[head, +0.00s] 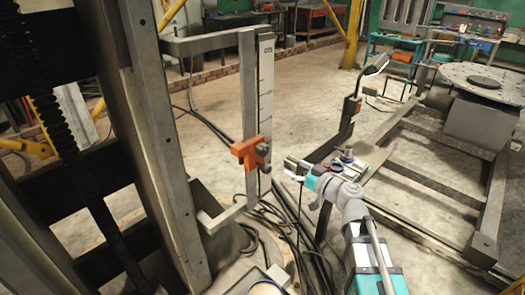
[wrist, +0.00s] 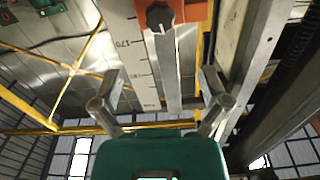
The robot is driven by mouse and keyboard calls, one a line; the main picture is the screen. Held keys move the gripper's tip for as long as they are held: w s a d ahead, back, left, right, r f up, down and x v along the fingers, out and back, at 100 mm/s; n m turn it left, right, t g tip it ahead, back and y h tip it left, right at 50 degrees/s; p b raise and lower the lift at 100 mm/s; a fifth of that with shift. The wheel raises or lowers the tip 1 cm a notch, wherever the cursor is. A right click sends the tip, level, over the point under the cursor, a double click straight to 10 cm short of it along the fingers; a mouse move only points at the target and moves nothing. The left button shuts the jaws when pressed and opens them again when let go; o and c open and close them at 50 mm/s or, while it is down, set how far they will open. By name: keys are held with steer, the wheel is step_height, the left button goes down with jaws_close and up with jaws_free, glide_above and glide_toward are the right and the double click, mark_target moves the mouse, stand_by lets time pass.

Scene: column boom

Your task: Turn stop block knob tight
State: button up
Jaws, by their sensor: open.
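In the wrist view the orange block (wrist: 195,12) is at the top edge, partly cut off. Its black, lobed knob (wrist: 159,18) shows there near the top middle, with a pale pointer-like mark. My gripper (wrist: 160,82) is open and empty, its two fingers spread to either side below the knob in the picture. In the head view my gripper (head: 298,180) is right of and below the block, apart from it.
The scale bar hangs on a steel bracket frame (head: 247,95) beside a big column (head: 145,130). Cables (head: 270,225) lie on the floor below. A low steel frame (head: 430,150) with a round plate (head: 485,80) stands at right. Open floor lies behind.

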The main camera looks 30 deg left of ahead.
mark_target(265, 152)
stand_by(0.4)
steer(key=x, duration=1.4)
steer(key=shift+d, duration=0.1)
steer(key=c, duration=1.1)
steer(key=shift+m, duration=0.7)
steer(key=shift+c, duration=0.2)
steer(key=o, duration=1.1)
steer(key=shift+o, duration=0.2)
steer(key=shift+d, duration=0.1)
